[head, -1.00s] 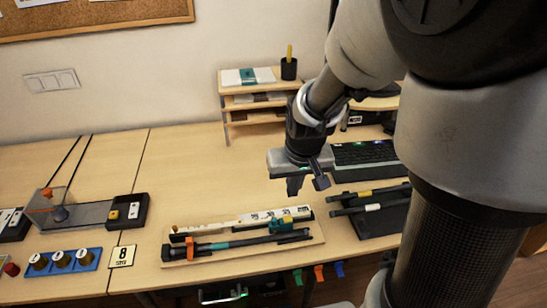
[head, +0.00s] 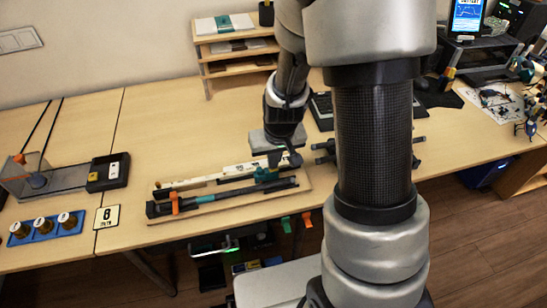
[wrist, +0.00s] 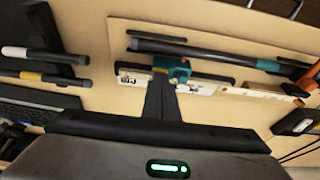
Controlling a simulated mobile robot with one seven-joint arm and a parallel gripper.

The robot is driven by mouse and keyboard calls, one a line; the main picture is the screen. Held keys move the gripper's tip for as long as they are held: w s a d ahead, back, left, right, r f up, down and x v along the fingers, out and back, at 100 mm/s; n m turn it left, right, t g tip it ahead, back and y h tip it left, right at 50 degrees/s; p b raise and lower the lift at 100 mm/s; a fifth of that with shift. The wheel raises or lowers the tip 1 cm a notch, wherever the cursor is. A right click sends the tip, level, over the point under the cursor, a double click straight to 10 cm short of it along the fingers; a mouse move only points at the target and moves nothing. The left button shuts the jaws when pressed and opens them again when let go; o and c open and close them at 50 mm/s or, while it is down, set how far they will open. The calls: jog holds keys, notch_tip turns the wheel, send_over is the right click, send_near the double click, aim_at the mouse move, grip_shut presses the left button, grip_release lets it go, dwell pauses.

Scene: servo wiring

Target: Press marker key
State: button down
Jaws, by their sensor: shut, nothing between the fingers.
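My gripper (head: 284,160) is shut and empty, pointing down over the right end of the tool board (head: 302,196), far to the right of the box. In the wrist view my gripper (wrist: 163,80) overlaps the teal clamp (wrist: 174,66); I cannot tell whether it touches.
The board holds a long dark rod (head: 222,197) with an orange clip and a printed pale strip (head: 190,184). A blue holder (head: 46,228) with several round pieces and a number card (head: 107,217) lie at the front left. A keyboard (head: 321,112) is partly behind my arm.

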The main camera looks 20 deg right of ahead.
jog(key=shift+f+b, duration=0.8)
jog(key=shift+s+f, duration=0.1)
jog(key=shift+s, duration=0.2)
jog(key=shift+w+r+p, duration=0.1)
jog(key=shift+r+p, duration=0.3)
jog(key=shift+r, duration=0.05)
jog(key=r+p, duration=0.1)
jog(key=r, duration=0.1)
jog(key=r+p, duration=0.1)
jog(key=shift+w+r+p, duration=0.25)
jog(key=shift+r+p, duration=0.05)
jog(key=p+v, duration=0.2)
jog(key=v, duration=0.8)
jog(key=shift+r, duration=0.25)
